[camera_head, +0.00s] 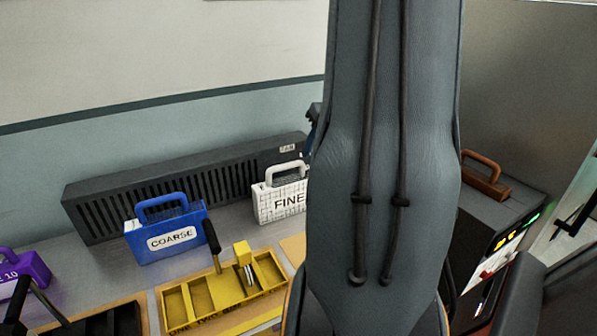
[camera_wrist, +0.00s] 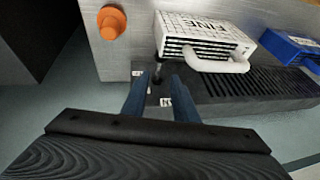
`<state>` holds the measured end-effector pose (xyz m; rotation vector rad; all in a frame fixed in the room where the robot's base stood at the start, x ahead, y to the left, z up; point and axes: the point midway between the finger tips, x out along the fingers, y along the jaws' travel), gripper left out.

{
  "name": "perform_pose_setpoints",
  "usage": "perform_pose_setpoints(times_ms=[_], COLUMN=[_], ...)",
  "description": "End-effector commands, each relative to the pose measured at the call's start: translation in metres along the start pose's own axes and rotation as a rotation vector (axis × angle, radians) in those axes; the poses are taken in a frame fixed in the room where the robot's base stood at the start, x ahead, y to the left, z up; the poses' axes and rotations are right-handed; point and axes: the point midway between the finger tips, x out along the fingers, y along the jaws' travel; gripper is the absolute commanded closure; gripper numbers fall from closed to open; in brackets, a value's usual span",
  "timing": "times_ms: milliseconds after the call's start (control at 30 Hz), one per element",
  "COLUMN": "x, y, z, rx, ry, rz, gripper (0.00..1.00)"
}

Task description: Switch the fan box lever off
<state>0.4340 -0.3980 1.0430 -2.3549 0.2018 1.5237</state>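The fan box is the long dark slatted box (camera_head: 180,185) along the back of the bench, with a small light label near its right end. It also shows in the wrist view (camera_wrist: 250,84). A small dark lever (camera_wrist: 157,72) stands at its end, with a white label on either side; the nearer label is partly covered and the farther one is too small to read. My gripper (camera_wrist: 160,82) is open, its two blue fingers apart with the lever between or just beyond their tips. I cannot tell whether they touch it. My arm hides this end in the head view.
A white FINE module (camera_head: 281,195) stands close to the lever, a blue COARSE module (camera_head: 150,241) farther left. An orange knob (camera_wrist: 111,21) is near the lever. A yellow tray (camera_head: 205,297) lies in front. A dark cabinet (camera_head: 490,225) stands right, holding a brown handled module (camera_head: 484,183).

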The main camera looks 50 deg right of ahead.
Motion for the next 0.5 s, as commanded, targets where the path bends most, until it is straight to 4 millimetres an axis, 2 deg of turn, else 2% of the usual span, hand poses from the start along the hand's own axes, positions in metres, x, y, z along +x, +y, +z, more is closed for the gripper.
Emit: perform_pose_setpoints(times_ms=[267,500], x=[0.021,0.057], y=[0.004,0.004], z=[0.002,0.003], rx=[0.006,0.007], ry=[-0.001,-0.002], rz=[0.0,0.001], gripper=[0.74,0.74])
